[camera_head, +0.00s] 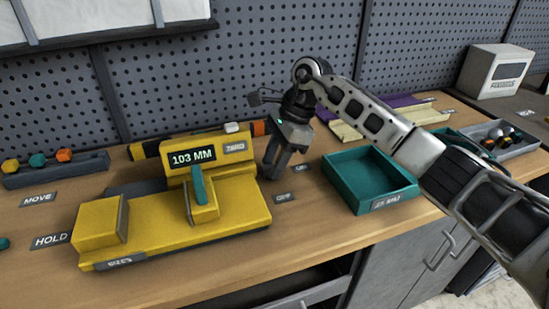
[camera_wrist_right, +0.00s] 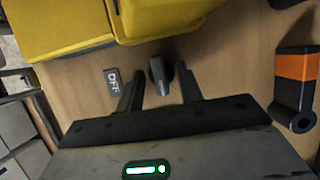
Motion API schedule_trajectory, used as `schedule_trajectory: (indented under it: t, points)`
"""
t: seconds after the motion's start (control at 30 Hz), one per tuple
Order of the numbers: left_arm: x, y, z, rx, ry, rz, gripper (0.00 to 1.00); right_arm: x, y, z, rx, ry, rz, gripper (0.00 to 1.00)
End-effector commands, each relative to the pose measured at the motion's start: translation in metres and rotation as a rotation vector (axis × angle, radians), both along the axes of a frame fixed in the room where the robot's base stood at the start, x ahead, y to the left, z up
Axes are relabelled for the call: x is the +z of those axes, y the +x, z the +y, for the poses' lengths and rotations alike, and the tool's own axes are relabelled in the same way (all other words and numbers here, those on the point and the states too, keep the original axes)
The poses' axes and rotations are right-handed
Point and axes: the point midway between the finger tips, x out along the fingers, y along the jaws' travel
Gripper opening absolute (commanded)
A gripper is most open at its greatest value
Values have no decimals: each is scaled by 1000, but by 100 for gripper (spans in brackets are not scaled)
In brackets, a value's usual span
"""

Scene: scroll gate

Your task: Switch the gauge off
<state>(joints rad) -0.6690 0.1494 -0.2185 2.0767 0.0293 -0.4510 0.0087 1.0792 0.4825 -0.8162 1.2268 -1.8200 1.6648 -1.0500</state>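The yellow gauge (camera_head: 165,225) sits on the wooden bench at the left, its display (camera_head: 193,158) reading "103 MM". An "OFF" label (camera_head: 283,197) and an "ON" label (camera_head: 302,168) lie on the bench to its right; the "OFF" label also shows in the right wrist view (camera_wrist_right: 114,80). A small dark lever (camera_wrist_right: 160,75) stands between my right gripper's fingers in the wrist view, with a gap on each side. My right gripper (camera_head: 270,172) is open, pointing down beside the gauge; it hides the lever in the head view. My left gripper is not in view.
A teal tray (camera_head: 365,205) stands right of the labels. An orange-and-black cylinder (camera_wrist_right: 295,88) lies behind the gauge, close to my right gripper. "MOVE" (camera_head: 38,199) and "HOLD" (camera_head: 51,240) labels lie at the left. A pegboard (camera_head: 240,65) rises behind.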

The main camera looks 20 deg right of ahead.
Motion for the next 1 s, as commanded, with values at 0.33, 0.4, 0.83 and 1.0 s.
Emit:
schedule_trajectory:
  t: [0.33, 0.4, 0.83, 1.0]
  points:
    - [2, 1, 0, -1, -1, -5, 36, 0, 0, 0, 0, 0, 1, 0]
    - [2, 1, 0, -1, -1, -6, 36, 0, 0, 0, -1, 0, 1, 0]
    - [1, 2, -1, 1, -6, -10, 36, 0, -1, -1, -132, -1, 0, 0]
    - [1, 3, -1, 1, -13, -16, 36, 0, -2, -1, -270, -1, -2, 0]
